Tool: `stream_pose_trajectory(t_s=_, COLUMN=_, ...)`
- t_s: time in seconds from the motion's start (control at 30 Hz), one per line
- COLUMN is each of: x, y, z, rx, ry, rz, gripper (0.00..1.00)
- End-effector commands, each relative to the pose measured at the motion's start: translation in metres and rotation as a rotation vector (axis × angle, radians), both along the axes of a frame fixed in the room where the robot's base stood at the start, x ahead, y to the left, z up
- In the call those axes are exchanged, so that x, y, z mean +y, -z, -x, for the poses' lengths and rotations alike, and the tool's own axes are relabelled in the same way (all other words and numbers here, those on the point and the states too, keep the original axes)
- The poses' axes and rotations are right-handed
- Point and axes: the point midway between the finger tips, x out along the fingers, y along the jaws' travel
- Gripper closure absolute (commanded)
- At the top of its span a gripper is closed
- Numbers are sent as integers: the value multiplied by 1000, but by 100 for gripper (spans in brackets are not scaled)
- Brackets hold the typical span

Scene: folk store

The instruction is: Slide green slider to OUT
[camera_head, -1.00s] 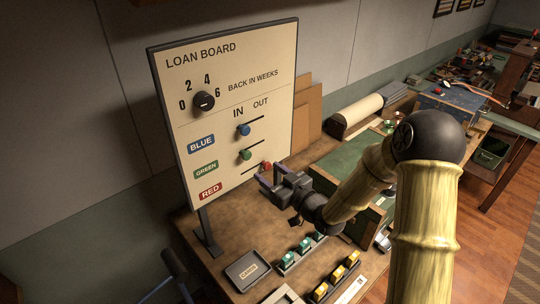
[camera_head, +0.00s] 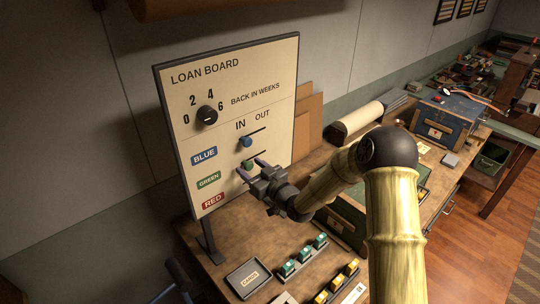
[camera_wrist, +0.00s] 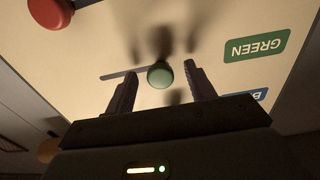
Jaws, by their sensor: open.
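The loan board (camera_head: 282,75) stands upright, with IN and OUT columns and rows labelled BLUE, GREEN and RED. The green slider (camera_head: 247,163) sits at the IN end of its slot. In the wrist view, the green slider (camera_wrist: 160,76) has its slot (camera_wrist: 117,75) running left, away from the GREEN label (camera_wrist: 255,46). My gripper (camera_head: 249,167) is open in front of the board; in the wrist view, its fingers (camera_wrist: 160,70) stand one on each side of the green knob, with gaps between. The head view does not show whether they touch the board.
The blue slider (camera_head: 246,142) is at IN just above. The red slider (camera_wrist: 50,12) is at the OUT end of its row, hidden behind my gripper in the head view. Below stand a dark tray (camera_head: 247,279) and green blocks (camera_head: 304,253) on the table.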

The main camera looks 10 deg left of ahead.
Motion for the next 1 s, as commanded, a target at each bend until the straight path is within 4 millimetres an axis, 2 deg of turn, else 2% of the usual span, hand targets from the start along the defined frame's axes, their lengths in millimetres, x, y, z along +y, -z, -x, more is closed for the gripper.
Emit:
stream_pose_trajectory(t_s=0.03, x=4, y=-1, z=-3, rx=1, ry=-1, rz=-1, gripper=45)
stream_pose_trajectory(t_s=0.6, x=5, y=0, z=-4, rx=1, ry=0, rz=-1, gripper=45)
stream_pose_trajectory(t_s=0.8, x=5, y=0, z=-3, rx=1, ry=0, rz=-1, gripper=80)
stream_pose_trajectory(t_s=1.0, x=5, y=0, z=-3, rx=1, ry=0, rz=-1, gripper=80)
